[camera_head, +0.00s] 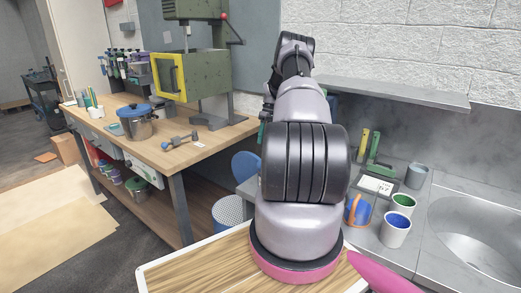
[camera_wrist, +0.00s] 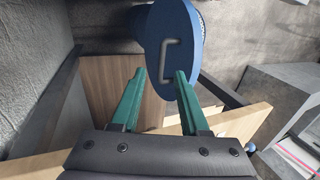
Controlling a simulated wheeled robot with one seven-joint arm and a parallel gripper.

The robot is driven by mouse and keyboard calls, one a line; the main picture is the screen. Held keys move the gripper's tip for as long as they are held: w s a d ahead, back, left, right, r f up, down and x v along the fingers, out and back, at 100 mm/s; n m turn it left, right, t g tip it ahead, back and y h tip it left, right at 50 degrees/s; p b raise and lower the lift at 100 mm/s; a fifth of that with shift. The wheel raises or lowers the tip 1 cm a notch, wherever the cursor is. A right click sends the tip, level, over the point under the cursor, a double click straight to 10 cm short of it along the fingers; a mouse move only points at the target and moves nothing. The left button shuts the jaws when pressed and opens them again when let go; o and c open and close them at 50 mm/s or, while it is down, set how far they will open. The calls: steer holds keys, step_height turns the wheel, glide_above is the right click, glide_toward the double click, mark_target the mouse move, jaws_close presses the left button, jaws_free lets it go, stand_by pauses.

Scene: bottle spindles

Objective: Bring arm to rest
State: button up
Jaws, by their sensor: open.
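My arm (camera_head: 303,160) rises from the wooden-topped base in the head view and reaches away toward the back wall. In that view its far end is mostly hidden behind its own links. In the wrist view my gripper (camera_wrist: 161,76) shows two green fingers spread apart with nothing between them. Beyond the fingertips is a blue lid (camera_wrist: 185,35) with a grey handle. The right finger overlaps the lid in the picture; I cannot tell whether they touch.
A wooden workbench (camera_head: 160,150) with a blue-lidded pot (camera_head: 136,124) and a green drill press (camera_head: 205,70) stands left. A blue lid (camera_head: 246,165) and a perforated bin (camera_head: 229,213) sit between bench and counter. Right are cups (camera_head: 396,228), a sink (camera_head: 480,235) and a wall shelf (camera_head: 390,92).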

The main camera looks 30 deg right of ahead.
steer(key=shift+v, duration=0.8)
steer(key=a+r+m+t+h, duration=0.1)
steer(key=a+r, duration=0.4)
steer(key=r, duration=0.4)
steer(key=a+r+h, duration=0.1)
steer(key=a+r, duration=0.3)
steer(key=r, duration=0.4)
steer(key=s+a+r+m+t+h, duration=0.1)
steer(key=s+a+r, duration=0.3)
steer(key=a+r, duration=0.3)
steer(key=s+a+r+m+t, duration=0.1)
steer(key=s+a+r, duration=0.2)
steer(key=a+r, duration=0.45)
steer(key=s+a+r+m+t, duration=0.1)
steer(key=s+a+r+t, duration=0.1)
steer(key=s+a+r, duration=0.35)
steer(key=s+a+r+m+t, duration=0.1)
steer(key=s+a+r, duration=0.15)
steer(key=s, duration=0.65)
steer(key=s+a+m+t+y, duration=0.1)
steer(key=s+a, duration=0.4)
steer(key=s, duration=0.9)
steer(key=shift+s+f+m+t, duration=0.4)
steer(key=shift+m+t, duration=0.5)
steer(key=shift+m, duration=0.2)
